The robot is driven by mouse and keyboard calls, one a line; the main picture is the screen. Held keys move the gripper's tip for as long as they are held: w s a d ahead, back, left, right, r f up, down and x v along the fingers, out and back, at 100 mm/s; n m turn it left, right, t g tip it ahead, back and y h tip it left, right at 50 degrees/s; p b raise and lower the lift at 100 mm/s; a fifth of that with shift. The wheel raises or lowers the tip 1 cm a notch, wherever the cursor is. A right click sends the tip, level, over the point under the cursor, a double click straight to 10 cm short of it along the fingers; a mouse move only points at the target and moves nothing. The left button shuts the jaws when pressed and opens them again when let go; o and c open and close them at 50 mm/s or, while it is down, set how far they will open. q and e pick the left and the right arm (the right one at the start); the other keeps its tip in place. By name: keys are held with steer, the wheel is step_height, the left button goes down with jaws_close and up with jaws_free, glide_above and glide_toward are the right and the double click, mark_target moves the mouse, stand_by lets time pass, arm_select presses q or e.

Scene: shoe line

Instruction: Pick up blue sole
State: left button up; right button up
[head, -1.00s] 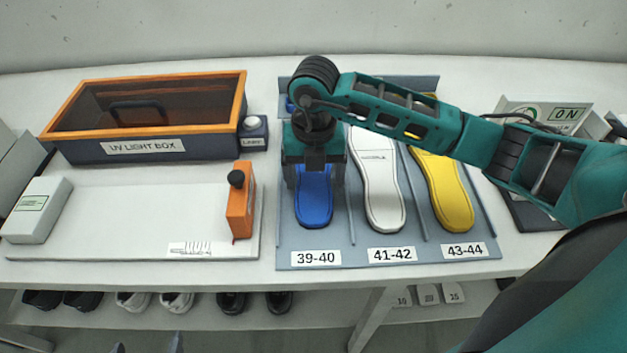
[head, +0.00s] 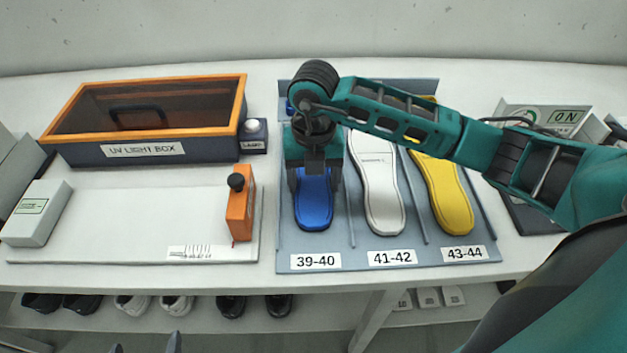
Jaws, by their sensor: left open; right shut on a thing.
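The blue sole (head: 313,212) lies in the left slot of the grey-blue rack, above the label 39-40. My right gripper (head: 315,182) reaches down over it from above and is shut on it, with a finger at each side of the sole. The gripper and wrist hide the sole's middle; a bit of blue shows behind them. The sole still looks flat in its slot; I cannot tell whether it is lifted. My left gripper (head: 147,346) shows only as fingertips at the bottom edge, open and empty, well below the table edge.
A white sole (head: 383,205) and a yellow sole (head: 449,205) lie in the rack (head: 345,262) to the right, between thin dividers. A UV light box (head: 140,147) and an orange device (head: 240,210) stand left. The white board (head: 130,220) is mostly bare.

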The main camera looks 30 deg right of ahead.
mark_target(314, 182)
steer(key=shift+r, duration=0.15)
step_height(314, 182, up, 20)
steer(key=shift+p, duration=0.45)
